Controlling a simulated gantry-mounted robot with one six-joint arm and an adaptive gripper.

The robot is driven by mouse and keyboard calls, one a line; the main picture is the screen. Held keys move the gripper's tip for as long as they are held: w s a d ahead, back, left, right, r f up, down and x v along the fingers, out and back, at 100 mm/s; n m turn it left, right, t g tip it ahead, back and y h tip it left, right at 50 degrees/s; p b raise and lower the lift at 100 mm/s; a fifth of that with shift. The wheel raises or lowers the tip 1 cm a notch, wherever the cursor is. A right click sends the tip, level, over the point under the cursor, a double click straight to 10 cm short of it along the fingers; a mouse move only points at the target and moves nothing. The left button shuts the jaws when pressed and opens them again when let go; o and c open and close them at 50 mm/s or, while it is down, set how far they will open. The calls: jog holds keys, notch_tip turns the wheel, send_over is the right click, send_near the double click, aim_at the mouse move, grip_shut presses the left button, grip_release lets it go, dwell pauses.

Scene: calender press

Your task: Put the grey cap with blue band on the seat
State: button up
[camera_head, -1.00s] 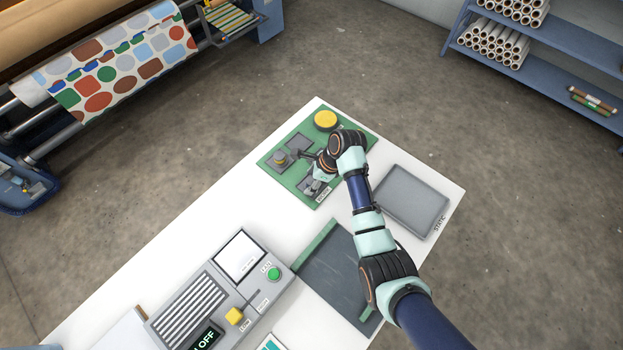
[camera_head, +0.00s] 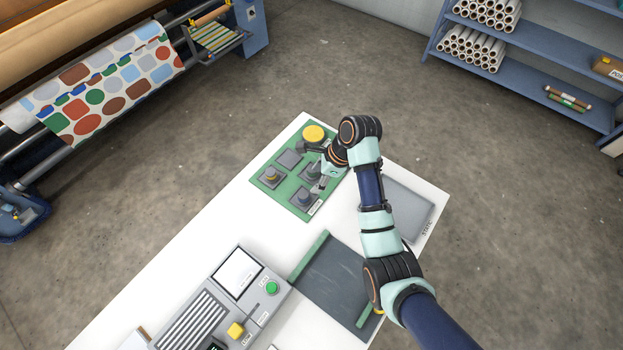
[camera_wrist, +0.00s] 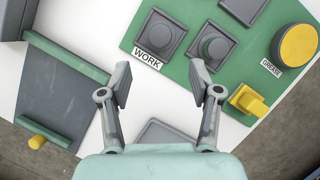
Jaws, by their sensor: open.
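A grey cap (camera_head: 304,197) stands on the square grey seat (camera_wrist: 142,45) beside the WORK label. It looks bluish in the head view; from above in the wrist view (camera_wrist: 160,33) no band shows clearly. A second grey cap (camera_wrist: 213,46) stands on the neighbouring pad. A third cap (camera_head: 272,175) with a yellowish band stands on the left pad. My gripper (camera_wrist: 161,82) is open and empty, its fingers apart from the caps, over the lower right side of the green board (camera_head: 290,205) in the head view.
A square pad (camera_head: 290,158) looks bare. A yellow GREASE tin (camera_wrist: 298,45) and a yellow block (camera_wrist: 248,100) are on the board's right in the wrist view. A grey tray (camera_head: 415,205) and a grey control box (camera_head: 235,300) stand on the white table.

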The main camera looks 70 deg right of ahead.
dwell(0.3)
jog(key=w+a+r+n+t+h, duration=0.1)
jog(key=w+a+r+n+t, duration=0.1)
jog(key=w+a+r+n, duration=0.55)
jog(key=w+a+r+n+t+h, duration=0.2)
jog(key=w+a+n, duration=0.6)
jog(key=a+n, duration=0.6)
jog(key=a+r+n+t, duration=0.1)
jog(key=a+r+n, duration=0.2)
jog(key=a, duration=0.3)
jog(key=s+a+r+n+t+y, duration=0.1)
jog(key=a+r+n+t, duration=0.1)
jog(key=a+r+n, duration=0.2)
jog(key=s+a+r+n+t, duration=0.1)
jog(key=a+r+n, duration=0.2)
jog(key=a, duration=0.6)
jog(key=shift+s+a+r+n+y, duration=0.25)
jog(key=shift+a+n+y, duration=0.15)
jog(key=shift+n, duration=0.45)
